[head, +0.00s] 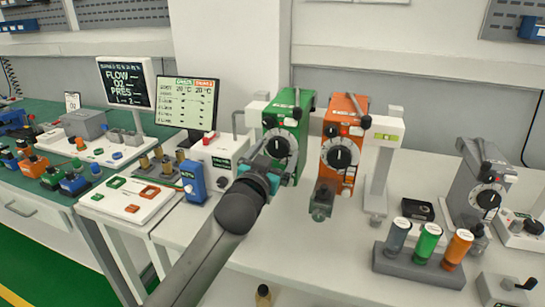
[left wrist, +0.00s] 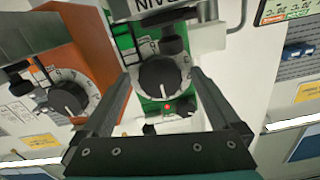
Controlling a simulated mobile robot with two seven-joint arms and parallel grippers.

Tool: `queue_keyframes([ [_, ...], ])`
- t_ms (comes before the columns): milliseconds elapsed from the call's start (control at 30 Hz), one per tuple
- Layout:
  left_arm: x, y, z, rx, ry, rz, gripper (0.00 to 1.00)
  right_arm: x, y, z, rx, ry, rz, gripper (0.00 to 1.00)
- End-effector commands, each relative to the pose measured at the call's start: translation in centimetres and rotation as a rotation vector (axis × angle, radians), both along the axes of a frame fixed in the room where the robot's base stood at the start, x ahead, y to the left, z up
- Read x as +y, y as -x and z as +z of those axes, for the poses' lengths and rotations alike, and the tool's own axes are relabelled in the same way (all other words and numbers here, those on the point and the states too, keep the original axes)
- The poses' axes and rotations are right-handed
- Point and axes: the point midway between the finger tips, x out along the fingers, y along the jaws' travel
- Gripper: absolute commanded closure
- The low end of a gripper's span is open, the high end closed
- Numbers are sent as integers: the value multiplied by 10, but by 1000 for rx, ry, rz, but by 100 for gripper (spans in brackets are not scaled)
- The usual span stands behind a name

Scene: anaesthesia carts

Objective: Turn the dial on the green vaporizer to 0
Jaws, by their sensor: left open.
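The green vaporizer (head: 291,110) hangs on a white rail stand beside an orange vaporizer (head: 343,118). Its round black dial (head: 278,146) faces me and is partly hidden behind my left gripper (head: 264,158) in the head view. In the left wrist view the dial (left wrist: 161,78) shows between the two fingertips of my open left gripper (left wrist: 161,76), one on each side. I cannot tell whether the fingers touch it. The number the dial points to is too small to read. My right gripper is not in view.
The orange vaporizer's dial (head: 340,153) is close on the right. A white box with a red top (head: 213,155) and a blue device (head: 193,180) stand on the left. A rack of coloured bottles (head: 418,264) stands at the front right.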

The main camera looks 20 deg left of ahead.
Motion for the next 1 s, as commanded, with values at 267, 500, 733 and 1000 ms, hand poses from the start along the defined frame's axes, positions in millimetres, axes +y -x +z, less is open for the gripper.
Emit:
queue_keyframes([
  [267,1,24,0,2,1,0,3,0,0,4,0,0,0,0],
  [500,2,65,-1,2,0,-1,3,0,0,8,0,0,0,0],
  [733,3,103,-1,3,0,0,3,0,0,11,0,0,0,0],
  [1000,4,139,-1,2,1,0,3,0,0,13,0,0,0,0],
])
